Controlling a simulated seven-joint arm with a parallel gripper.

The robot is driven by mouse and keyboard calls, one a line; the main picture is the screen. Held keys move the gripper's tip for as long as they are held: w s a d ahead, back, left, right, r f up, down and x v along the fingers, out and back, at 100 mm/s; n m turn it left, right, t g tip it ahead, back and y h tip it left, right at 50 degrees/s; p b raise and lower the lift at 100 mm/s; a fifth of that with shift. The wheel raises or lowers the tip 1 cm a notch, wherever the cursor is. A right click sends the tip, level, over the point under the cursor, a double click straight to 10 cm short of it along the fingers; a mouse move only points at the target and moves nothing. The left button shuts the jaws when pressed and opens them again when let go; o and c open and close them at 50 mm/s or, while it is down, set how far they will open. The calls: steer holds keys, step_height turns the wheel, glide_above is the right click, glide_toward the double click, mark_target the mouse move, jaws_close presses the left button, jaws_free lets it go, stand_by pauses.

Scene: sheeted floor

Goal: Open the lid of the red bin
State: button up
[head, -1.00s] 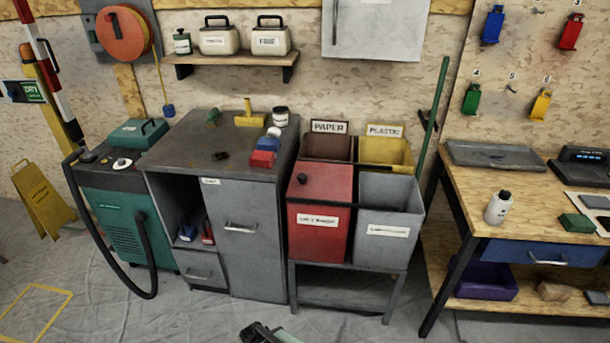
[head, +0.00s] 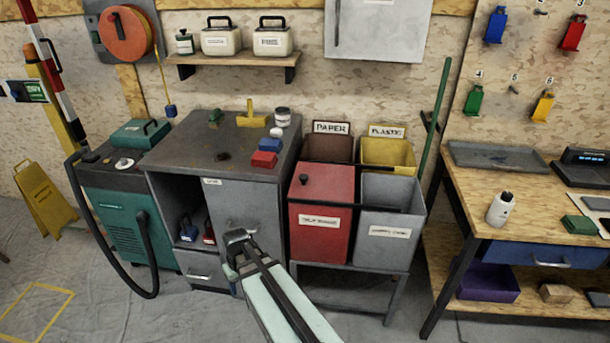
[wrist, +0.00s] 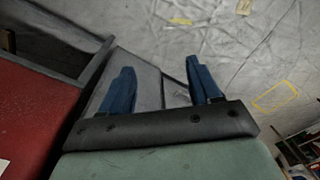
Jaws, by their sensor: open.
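The red bin (head: 322,238) stands at the front left of the bin rack. Its flat red lid (head: 325,183) is closed and has a dark round knob (head: 303,179) near its left side. A white label is on its front. My gripper (wrist: 162,85) is open and empty in the wrist view, its two blue fingers well apart. A red panel (wrist: 35,115), seemingly the bin's front, fills the left of that view, apart from the fingers. In the head view my arm reaches up from the bottom to before the grey cabinet, left of the bin; the fingers are mostly hidden there.
A grey open bin (head: 388,235) adjoins on the right. Brown (head: 328,149) and yellow (head: 388,152) bins stand behind. The grey cabinet (head: 190,150) is close on the left, with small items on top. A workbench (head: 480,185) stands right. The sheeted floor in front is clear.

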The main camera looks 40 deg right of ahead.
steer(key=w+d+r+t, duration=0.1)
steer(key=w+d+r, duration=0.5)
steer(key=d+r, duration=0.2)
steer(key=t, duration=0.3)
glide_toward(304, 176)
steer(key=x, duration=0.8)
steer(key=shift+a+f, duration=0.1)
steer(key=shift+f, duration=0.15)
jaws_close()
